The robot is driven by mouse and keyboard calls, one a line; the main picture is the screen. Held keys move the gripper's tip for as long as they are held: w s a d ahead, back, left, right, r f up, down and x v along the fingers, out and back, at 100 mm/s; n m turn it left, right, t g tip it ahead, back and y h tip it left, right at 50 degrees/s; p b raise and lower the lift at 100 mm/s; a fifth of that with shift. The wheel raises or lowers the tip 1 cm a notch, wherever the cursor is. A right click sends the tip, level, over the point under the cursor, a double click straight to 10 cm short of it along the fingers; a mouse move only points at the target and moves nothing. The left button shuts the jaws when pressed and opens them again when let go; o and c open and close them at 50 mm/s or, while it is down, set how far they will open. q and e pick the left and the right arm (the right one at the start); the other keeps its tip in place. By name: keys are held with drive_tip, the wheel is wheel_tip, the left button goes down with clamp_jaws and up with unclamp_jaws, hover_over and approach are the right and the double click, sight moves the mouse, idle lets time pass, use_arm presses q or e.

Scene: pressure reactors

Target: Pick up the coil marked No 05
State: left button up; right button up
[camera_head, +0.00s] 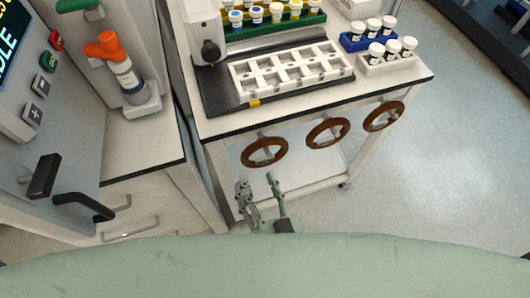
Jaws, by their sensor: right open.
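Three brown ring-shaped coils hang in a row at the front side of the white table. The left coil is lowest in the picture (247,155), the middle coil (311,139) is beside it, and the right coil (369,121) is farthest right. I cannot read any number on them, so I cannot tell which is No 05. My right gripper (259,183) is below the left coil in the picture, its two fingers spread and empty. It appears apart from the coil. My left gripper is not in view.
The white table (405,78) carries a white rack (292,90) on a black base, with vials in green, blue and white holders behind and right. A bench (130,160) with an orange-capped bottle (124,75) and a machine stands left. The floor at right is clear.

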sight(252, 164)
drive_tip(key=x, duration=0.4)
drive_tip(key=shift+w+r+p, duration=0.25)
drive_tip(key=shift+w+p, duration=0.1)
drive_tip(key=shift+w, duration=0.1)
drive_tip(key=shift+w+a, duration=0.1)
drive_tip(key=shift+w, duration=0.4)
drive_tip(key=shift+s+f, duration=0.1)
clamp_jaws()
